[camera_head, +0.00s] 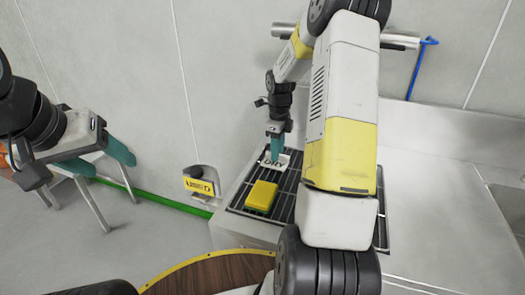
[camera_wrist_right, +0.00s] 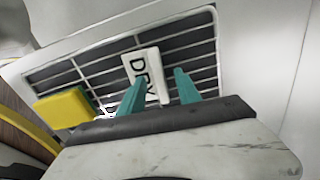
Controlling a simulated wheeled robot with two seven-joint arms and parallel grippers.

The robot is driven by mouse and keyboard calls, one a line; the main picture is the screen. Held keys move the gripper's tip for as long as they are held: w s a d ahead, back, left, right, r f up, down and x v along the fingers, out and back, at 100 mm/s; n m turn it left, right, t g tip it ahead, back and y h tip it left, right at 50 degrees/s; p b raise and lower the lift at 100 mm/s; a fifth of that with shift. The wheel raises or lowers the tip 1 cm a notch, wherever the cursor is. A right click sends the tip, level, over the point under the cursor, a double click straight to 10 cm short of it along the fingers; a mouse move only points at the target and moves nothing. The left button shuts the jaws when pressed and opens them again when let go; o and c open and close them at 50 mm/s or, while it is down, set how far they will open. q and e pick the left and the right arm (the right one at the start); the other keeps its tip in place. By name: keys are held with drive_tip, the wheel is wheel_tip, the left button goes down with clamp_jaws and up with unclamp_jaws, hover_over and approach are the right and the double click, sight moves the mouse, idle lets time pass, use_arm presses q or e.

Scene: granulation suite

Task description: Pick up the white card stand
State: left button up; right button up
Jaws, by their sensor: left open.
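The white card stand (camera_head: 284,158), marked "DRY" in black, is on the dark slatted rack (camera_head: 238,196). In the right wrist view the card stand (camera_wrist_right: 146,66) lies just ahead of and partly between the teal fingers of my right gripper (camera_wrist_right: 160,77). Those fingers are apart, and the left one overlaps the card's lower edge in the picture; I cannot tell whether they touch it. In the head view my right gripper (camera_head: 275,154) points down at the card and hides part of it. My left gripper (camera_head: 114,166) is open and empty, well left of the counter.
A yellow block (camera_head: 261,196) sits on the rack close to the card; it also shows in the right wrist view (camera_wrist_right: 63,108). A white holder with a yellow label (camera_head: 201,186) is left of the counter. The steel counter (camera_head: 430,200) is clear to the right.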

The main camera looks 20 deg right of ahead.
drive_tip(key=shift+f, duration=0.45)
drive_tip(key=shift+c, duration=0.4)
clamp_jaws()
drive_tip(key=shift+r, duration=0.15)
